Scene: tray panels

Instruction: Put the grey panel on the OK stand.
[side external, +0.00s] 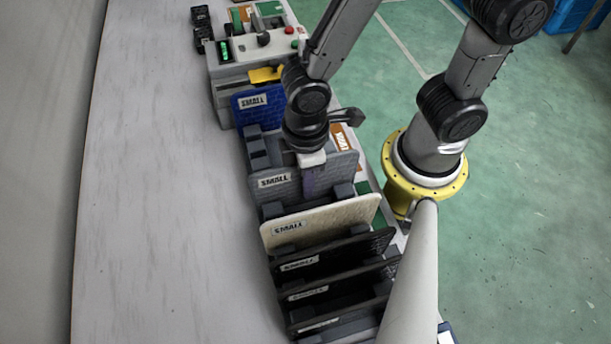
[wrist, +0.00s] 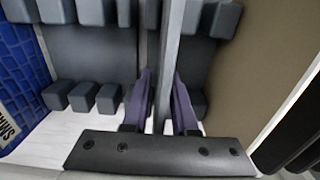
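The grey panel (side external: 268,188), labelled SMALL, stands upright in a row of dark grey slotted stands, between the blue and beige panels. My gripper (side external: 308,178) points down over its upper edge, with a purple finger on the near face. In the wrist view my gripper (wrist: 162,95) has its two purple fingers on either side of the grey panel (wrist: 172,40), seen edge-on. Whether both fingers press on it cannot be told. No stand is legibly marked OK; a green label (side external: 363,190) and an orange label (side external: 342,137) show along the right side, partly hidden.
A blue panel (side external: 258,104) stands behind, and a beige panel (side external: 320,221) close in front. Several black panels (side external: 330,262) fill the near slots. A control box (side external: 262,45) with buttons is at the far end. The table's left side (side external: 160,180) is clear.

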